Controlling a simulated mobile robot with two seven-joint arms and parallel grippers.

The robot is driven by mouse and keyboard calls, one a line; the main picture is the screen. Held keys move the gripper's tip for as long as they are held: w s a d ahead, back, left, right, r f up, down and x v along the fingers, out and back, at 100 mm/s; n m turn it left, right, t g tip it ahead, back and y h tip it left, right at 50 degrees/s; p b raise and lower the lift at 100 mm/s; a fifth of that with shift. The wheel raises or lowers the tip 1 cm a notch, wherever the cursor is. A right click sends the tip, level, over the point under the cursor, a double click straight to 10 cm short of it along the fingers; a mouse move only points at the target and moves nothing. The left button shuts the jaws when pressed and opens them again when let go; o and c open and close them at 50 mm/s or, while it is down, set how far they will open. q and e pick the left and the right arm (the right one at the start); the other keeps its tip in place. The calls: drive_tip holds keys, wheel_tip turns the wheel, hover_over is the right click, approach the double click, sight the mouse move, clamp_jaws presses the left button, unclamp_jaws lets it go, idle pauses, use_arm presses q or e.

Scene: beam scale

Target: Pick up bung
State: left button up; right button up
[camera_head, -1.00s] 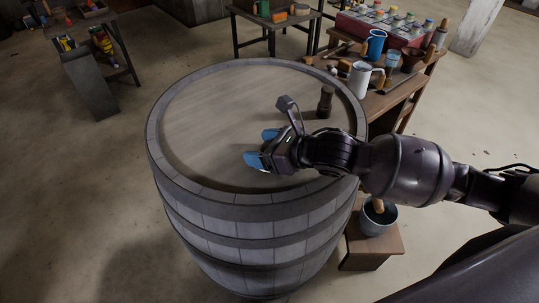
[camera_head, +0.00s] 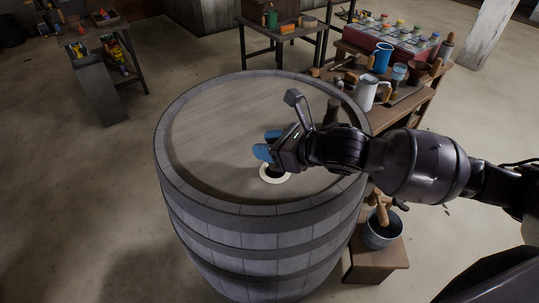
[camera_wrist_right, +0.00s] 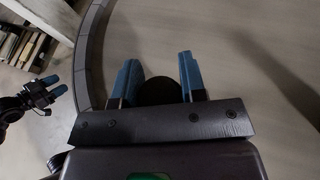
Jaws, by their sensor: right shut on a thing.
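The bung (camera_wrist_right: 160,91) is a dark round piece between the blue fingers of my right gripper (camera_wrist_right: 159,72) in the right wrist view. My right gripper (camera_head: 267,143) is shut on it, over the barrel top in the head view, where the fingers and hand hide the bung. A white ring with a dark hole (camera_head: 274,174) shows on the barrel top just below the fingers in the picture. My left gripper (camera_wrist_right: 57,87) shows at the left of the right wrist view, with its blue fingers apart and nothing between them. It is not in the head view.
The large wooden barrel (camera_head: 215,130) fills the middle. A dark upright object (camera_head: 332,108) stands near its right edge, behind my right arm. A grey bucket (camera_head: 382,233) with wooden handles sits on a low stool (camera_head: 377,267). A cluttered table with a white jug (camera_head: 367,91) stands behind right.

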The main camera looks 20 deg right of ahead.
use_arm(q)
wheel_tip(320, 180, up, 3)
drive_tip(key=shift+w+f+p, duration=0.1)
drive_tip(key=shift+f+p, duration=0.1)
drive_tip(key=shift+p, duration=0.7)
use_arm(e)
wheel_tip(320, 180, up, 16)
drive_tip(key=shift+f, duration=0.1)
use_arm(q)
drive_tip(key=shift+r, duration=0.15)
drive_tip(key=shift+w+r+p, duration=0.25)
drive_tip(key=shift+r+p, duration=0.05)
drive_tip(key=shift+w, duration=0.1)
drive_tip(key=shift+r, duration=0.1)
